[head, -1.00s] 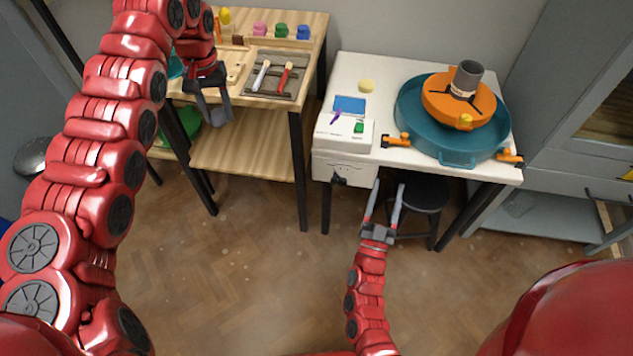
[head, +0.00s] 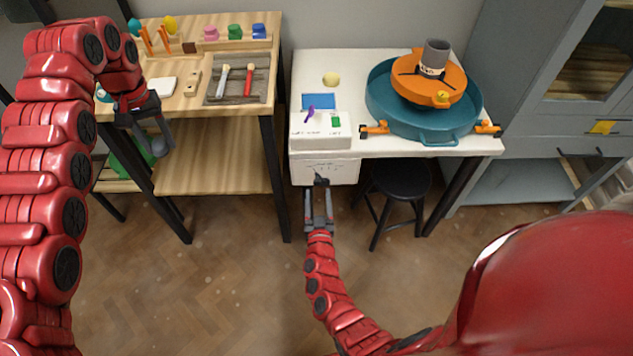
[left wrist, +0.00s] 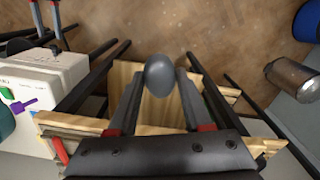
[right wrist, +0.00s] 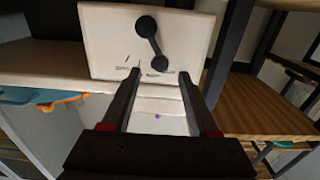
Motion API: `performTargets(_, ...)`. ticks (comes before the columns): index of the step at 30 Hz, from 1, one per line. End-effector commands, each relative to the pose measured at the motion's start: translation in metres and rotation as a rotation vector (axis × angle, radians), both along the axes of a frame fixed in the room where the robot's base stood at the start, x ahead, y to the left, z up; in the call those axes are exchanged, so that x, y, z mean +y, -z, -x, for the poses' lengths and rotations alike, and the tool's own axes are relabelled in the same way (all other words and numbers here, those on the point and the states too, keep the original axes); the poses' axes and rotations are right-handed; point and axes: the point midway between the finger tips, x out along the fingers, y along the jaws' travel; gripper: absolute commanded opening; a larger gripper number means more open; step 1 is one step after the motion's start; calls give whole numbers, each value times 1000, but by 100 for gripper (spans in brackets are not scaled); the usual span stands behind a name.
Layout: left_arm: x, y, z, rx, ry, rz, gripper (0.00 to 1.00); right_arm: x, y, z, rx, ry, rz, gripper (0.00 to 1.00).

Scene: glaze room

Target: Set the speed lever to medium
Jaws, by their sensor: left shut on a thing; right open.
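The speed lever (right wrist: 152,42) is a black bar with rounded ends on the white front panel (right wrist: 105,40) of the wheel's control box. In the head view the lever (head: 321,181) shows small at the panel's lower edge. Labels beside it are too small to read. My right gripper (head: 319,192) is open in front of the panel; in the right wrist view its fingertips (right wrist: 159,76) lie either side of the lever's knob end. Contact cannot be told. My left gripper (head: 150,138) is shut on a grey rounded object (left wrist: 158,75), away from the lever.
The white table (head: 310,70) carries a teal basin (head: 380,110) with an orange wheel head (head: 455,85). A black stool (head: 400,180) stands below, right of my right gripper. A wooden bench (head: 190,105) with tools is at the left. The floor in front is clear.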

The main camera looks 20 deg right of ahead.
Motion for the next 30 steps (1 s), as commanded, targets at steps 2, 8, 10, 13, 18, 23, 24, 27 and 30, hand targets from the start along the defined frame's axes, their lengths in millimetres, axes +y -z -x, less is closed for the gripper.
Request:
performTargets(2, 0, 3, 0, 0, 0, 0, 5, -3, 1, -17, 0, -3, 2, 60)
performTargets(8, 0, 7, 0, 0, 0, 0, 5, -12, 2, -45, 1, -2, 2, 60)
performTargets(10, 0, 8, 0, 0, 0, 0, 5, -14, 1, -51, 0, -2, 1, 60)
performTargets(13, 0, 9, 0, 0, 0, 0, 5, -15, 0, -57, -2, -1, -1, 60)
performTargets(18, 0, 9, 0, 0, 0, 0, 5, -16, -1, -58, -2, 0, -2, 60)
performTargets(23, 0, 8, 0, 0, 0, 0, 5, -16, 0, -58, -1, 0, -1, 53)
performTargets(24, 0, 8, 0, 0, 0, 0, 5, -16, 0, -58, -1, 0, -1, 46)
performTargets(27, 0, 8, 0, 0, 0, 0, 5, -16, 0, -58, -1, 0, -1, 28)
performTargets(30, 0, 8, 0, 0, 0, 0, 5, -16, 0, -58, 0, 0, -1, 10)
